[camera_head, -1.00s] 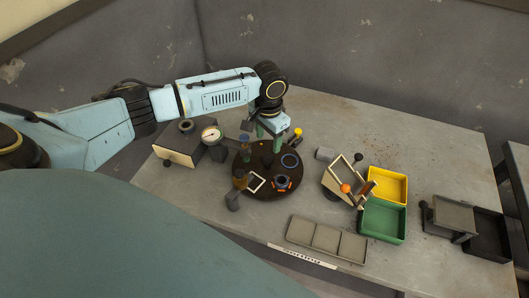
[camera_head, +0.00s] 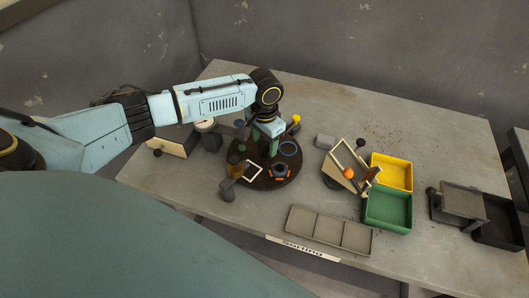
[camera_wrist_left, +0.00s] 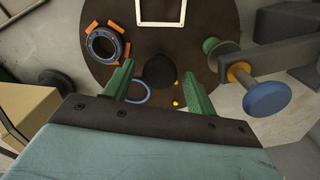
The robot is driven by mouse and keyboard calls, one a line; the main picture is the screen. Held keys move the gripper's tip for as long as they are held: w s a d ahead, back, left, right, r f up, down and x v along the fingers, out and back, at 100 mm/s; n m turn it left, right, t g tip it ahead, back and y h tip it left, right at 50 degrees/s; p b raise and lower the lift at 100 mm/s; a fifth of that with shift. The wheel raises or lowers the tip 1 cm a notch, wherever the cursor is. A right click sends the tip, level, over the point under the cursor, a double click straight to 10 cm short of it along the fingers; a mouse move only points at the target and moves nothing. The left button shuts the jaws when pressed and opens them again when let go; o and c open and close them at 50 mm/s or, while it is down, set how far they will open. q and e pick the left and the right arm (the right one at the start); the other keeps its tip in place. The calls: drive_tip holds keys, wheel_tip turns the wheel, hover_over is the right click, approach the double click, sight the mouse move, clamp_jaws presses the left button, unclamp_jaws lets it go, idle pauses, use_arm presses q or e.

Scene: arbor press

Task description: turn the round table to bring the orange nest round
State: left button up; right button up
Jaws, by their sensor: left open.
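The round table (camera_head: 262,183) is a dark brown disc on the workbench. The orange nest (camera_head: 281,171), a dark ring with orange blocks around it, sits on the disc's near side. In the left wrist view it is at upper left (camera_wrist_left: 103,45). A cream square frame (camera_head: 253,172) and a blue ring (camera_head: 289,148) are also on the disc. My left gripper (camera_head: 268,150) is over the disc's middle. In the left wrist view its open green fingers (camera_wrist_left: 160,82) are on either side of a dark round knob (camera_wrist_left: 159,69); I cannot tell if they touch it. My right gripper is out of view.
A tilted frame fixture (camera_head: 345,178), yellow bin (camera_head: 391,172) and green bin (camera_head: 387,210) stand right. A grey tray (camera_head: 330,231) lies in front.

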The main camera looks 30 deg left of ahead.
use_arm(q)
drive_tip(key=shift+c, duration=0.5)
drive_tip(key=c, duration=0.6)
drive_tip(key=shift+r+m+p, duration=0.1)
drive_tip(key=shift+m+p, duration=0.45)
drive_tip(key=shift+m, duration=0.35)
drive_tip(key=shift+m+p, duration=0.35)
drive_tip(key=shift+m, duration=1.15)
drive_tip(key=shift+m+p, duration=0.4)
drive_tip(key=shift+m, duration=1.9)
